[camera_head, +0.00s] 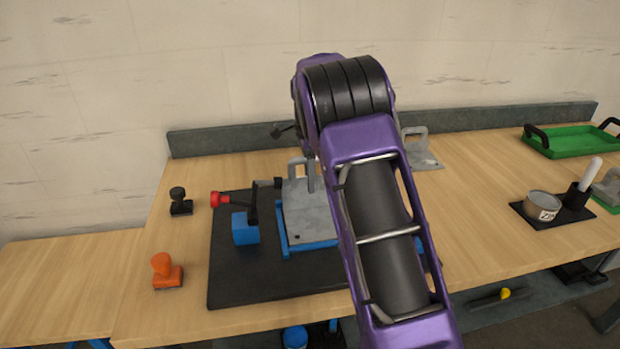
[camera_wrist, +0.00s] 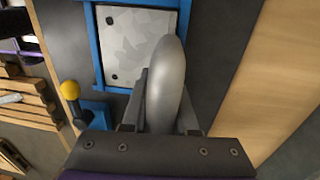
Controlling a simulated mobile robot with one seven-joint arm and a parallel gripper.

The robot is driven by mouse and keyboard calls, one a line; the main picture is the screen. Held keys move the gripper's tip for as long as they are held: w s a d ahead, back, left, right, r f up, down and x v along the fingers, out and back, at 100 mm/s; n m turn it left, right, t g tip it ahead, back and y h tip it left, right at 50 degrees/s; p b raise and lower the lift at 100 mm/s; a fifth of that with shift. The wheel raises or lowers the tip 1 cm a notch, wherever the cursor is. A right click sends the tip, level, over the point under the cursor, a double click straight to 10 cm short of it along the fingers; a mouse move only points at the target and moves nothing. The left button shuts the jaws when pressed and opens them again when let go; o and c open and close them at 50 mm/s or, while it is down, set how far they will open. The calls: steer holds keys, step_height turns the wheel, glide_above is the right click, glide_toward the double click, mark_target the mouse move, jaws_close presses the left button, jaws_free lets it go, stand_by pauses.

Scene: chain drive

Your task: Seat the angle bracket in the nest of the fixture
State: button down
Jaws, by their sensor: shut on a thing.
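The angle bracket (camera_head: 308,212) is a grey plate with an upright loop handle. It is over the blue fixture (camera_head: 288,249), whose rim shows along its left and front edges. In the wrist view the bracket's plate (camera_wrist: 136,50) lies within the outline of the blue fixture (camera_wrist: 97,60), with dark holes near its left corners. I cannot tell whether it rests flat or is slightly above the nest. My gripper (camera_wrist: 162,110) is shut on the bracket's handle (camera_wrist: 166,85). In the head view my purple arm hides the gripper and the bracket's right side.
Orange (camera_head: 166,272) and black (camera_head: 180,203) stamp-like objects stand left. Another grey bracket (camera_head: 422,154) lies behind. A tin (camera_head: 542,206) and green tray (camera_head: 572,140) are right.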

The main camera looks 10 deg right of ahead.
steer(key=c, duration=0.8)
jaws_free()
steer(key=shift+r, duration=0.1)
steer(key=shift+o, duration=1)
steer(key=shift+s+f, duration=0.1)
steer(key=shift+f, duration=0.1)
step_height(320, 180, up, 18)
steer(key=w+p, duration=0.1)
steer(key=shift+w+f, duration=0.2)
steer(key=shift+w, duration=0.15)
